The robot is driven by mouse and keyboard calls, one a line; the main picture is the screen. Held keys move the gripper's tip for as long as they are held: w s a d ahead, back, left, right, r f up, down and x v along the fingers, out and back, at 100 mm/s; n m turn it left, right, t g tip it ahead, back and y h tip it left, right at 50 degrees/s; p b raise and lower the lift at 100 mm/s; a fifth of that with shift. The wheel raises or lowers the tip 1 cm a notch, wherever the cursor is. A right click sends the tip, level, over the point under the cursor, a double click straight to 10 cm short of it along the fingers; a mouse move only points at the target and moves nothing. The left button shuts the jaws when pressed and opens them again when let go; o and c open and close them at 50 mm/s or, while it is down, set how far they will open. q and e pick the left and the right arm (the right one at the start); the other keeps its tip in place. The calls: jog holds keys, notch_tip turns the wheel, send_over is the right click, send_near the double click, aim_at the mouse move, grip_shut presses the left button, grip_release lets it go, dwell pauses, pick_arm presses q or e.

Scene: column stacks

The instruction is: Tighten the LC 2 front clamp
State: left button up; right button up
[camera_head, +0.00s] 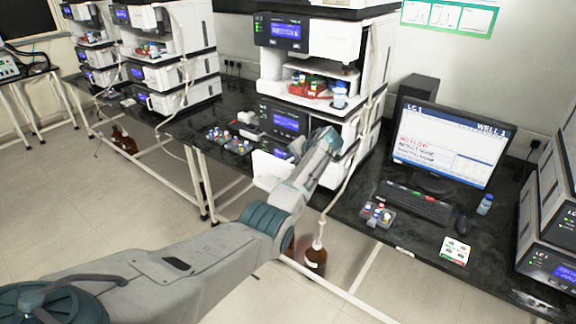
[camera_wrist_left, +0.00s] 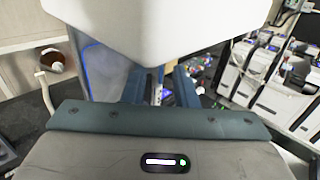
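My left arm reaches across the head view to the lower front of the middle instrument stack (camera_head: 312,45). Its wrist hides the gripper there. In the left wrist view, the two teal fingers of my left gripper (camera_wrist_left: 160,88) stand apart with a gap between them. Small bright shapes show in the gap, and I see nothing clearly gripped. A large white body (camera_wrist_left: 155,25) fills the top of that view, close to the fingers. I cannot make out the LC 2 front clamp or a stack label. My right gripper is in neither view.
A monitor (camera_head: 448,145) marked LC 1 shows red "NO FLOW" text, with a keyboard (camera_head: 412,203) before it. A small tray (camera_head: 378,214) and a rack of vials (camera_head: 228,141) lie on the black bench. A brown bottle (camera_head: 316,258) stands below. More stacks are left and right.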

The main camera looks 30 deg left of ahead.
pick_arm(q)
jog(key=b+v, duration=0.3)
jog(key=v, duration=0.6)
jog(key=shift+d+r, duration=0.2)
